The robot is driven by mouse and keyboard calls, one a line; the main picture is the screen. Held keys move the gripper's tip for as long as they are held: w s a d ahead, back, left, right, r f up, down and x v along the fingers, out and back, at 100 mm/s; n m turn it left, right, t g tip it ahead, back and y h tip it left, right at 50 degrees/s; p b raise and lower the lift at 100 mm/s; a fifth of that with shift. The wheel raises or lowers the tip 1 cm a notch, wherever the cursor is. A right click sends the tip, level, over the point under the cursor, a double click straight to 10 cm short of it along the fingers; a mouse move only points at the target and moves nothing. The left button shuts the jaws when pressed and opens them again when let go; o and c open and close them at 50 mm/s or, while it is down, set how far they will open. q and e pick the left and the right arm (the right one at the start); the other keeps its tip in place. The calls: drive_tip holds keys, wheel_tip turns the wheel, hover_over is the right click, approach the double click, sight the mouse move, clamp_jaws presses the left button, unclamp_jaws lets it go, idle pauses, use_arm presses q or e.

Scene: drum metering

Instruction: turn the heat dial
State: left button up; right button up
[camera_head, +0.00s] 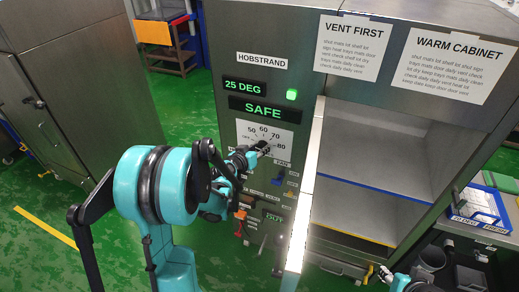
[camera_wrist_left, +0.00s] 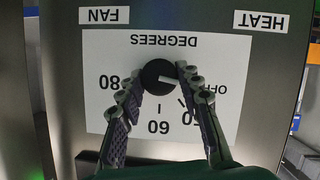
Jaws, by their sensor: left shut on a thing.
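The heat dial is a round black knob (camera_wrist_left: 160,76) on a white scale plate (camera_head: 252,133) marked OFF, 50, 60, 80 and DEGREES, upside down in the left wrist view. A white mark on the knob points right there, roughly toward OFF. My left gripper (camera_wrist_left: 158,88) is shut on the knob, one finger on each side. In the head view the left gripper (camera_head: 264,148) covers most of the dial. In the left wrist view a finger hides the 70. Part of my right gripper (camera_head: 386,273) shows at the bottom right, too small to read.
Displays above the dial read 25 DEG (camera_head: 245,87) and SAFE (camera_head: 264,110), beside a lit green lamp (camera_head: 291,94). Below are a blue switch (camera_head: 278,178) and red lever (camera_head: 240,222). The open warm cabinet (camera_head: 372,160) and a blue tray (camera_head: 478,208) are at right.

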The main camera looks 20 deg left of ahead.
use_arm(q)
drive_tip(key=shift+d+f+m+t+y+b, duration=0.15)
drive_tip(key=shift+m+y+b, duration=1.05)
drive_tip(key=shift+m, duration=0.65)
drive_tip(key=shift+d+m+t+y+b, duration=0.2)
drive_tip(key=shift+m+y+b, duration=1)
drive_tip(key=shift+m, duration=0.6)
drive_tip(key=shift+d+f+m+t+y+b, duration=0.15)
drive_tip(key=shift+m+y+b, duration=1.05)
drive_tip(key=shift+m, duration=0.65)
drive_tip(key=shift+r, duration=0.1)
drive_tip(key=o, duration=1.2)
drive_tip(key=shift+a, duration=0.1)
drive_tip(key=shift+c, duration=0.2)
